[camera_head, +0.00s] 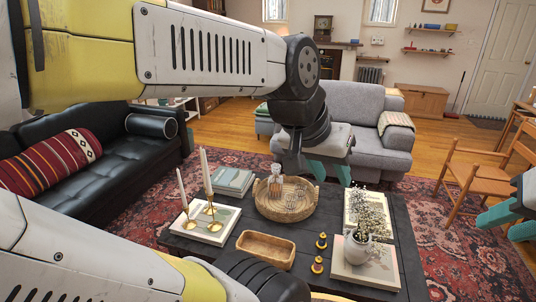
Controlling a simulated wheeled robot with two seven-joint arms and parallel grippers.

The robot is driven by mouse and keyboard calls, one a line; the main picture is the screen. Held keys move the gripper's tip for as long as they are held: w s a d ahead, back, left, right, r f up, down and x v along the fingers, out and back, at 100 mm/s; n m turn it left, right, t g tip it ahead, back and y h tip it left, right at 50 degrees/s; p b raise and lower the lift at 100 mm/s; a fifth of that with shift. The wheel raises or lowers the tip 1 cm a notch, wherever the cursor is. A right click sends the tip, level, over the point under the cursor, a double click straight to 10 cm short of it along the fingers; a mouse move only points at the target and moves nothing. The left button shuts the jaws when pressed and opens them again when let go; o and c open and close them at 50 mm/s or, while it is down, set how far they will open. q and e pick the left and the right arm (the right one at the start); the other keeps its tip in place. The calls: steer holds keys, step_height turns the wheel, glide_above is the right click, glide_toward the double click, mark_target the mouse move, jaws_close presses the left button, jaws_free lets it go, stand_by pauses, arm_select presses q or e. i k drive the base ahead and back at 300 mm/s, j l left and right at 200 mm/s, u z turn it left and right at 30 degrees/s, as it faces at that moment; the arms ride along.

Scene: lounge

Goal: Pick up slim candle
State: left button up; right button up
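Two slim white candles stand upright in brass holders on the left of the dark coffee table (408,262). The taller candle (205,171) is slightly behind and right of the shorter candle (182,187). Their holders rest on a pale book or board (213,232). My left gripper (331,174), with teal fingers apart and nothing between them, points down in front of the far side of the table, right of the candles. My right gripper (507,226) is at the right edge, partly cut off; its teal fingers look apart and empty.
On the table are a woven tray (301,212) holding a glass decanter (275,182), a wooden bowl (265,248), stacked books (233,181), small gold-and-black items (319,257) and a flower vase (358,250). A black sofa (120,165) and a wooden chair (478,178) flank it.

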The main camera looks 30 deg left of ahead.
mark_target(183, 199)
steer(key=j+z, duration=0.45)
steer(key=k+j+z, duration=0.1)
steer(key=j+z, duration=0.2)
steer(key=z, duration=0.15)
steer(key=k+j+z, duration=0.1)
steer(key=j+z, duration=0.35)
steer(key=k+j, duration=0.25)
steer(key=j, duration=0.25)
steer(key=k+j, duration=0.25)
steer(key=j, duration=0.25)
steer(key=k+j, duration=0.3)
steer(key=j, duration=0.15)
steer(key=k+j, duration=0.25)
steer(key=j, duration=0.25)
steer(key=k+j, duration=0.25)
steer(key=j, duration=0.25)
steer(key=k+j, duration=0.25)
steer(key=j, duration=0.25)
steer(key=k+j, duration=0.25)
steer(key=j, duration=0.2)
steer(key=k+j, duration=0.3)
steer(key=j, duration=0.2)
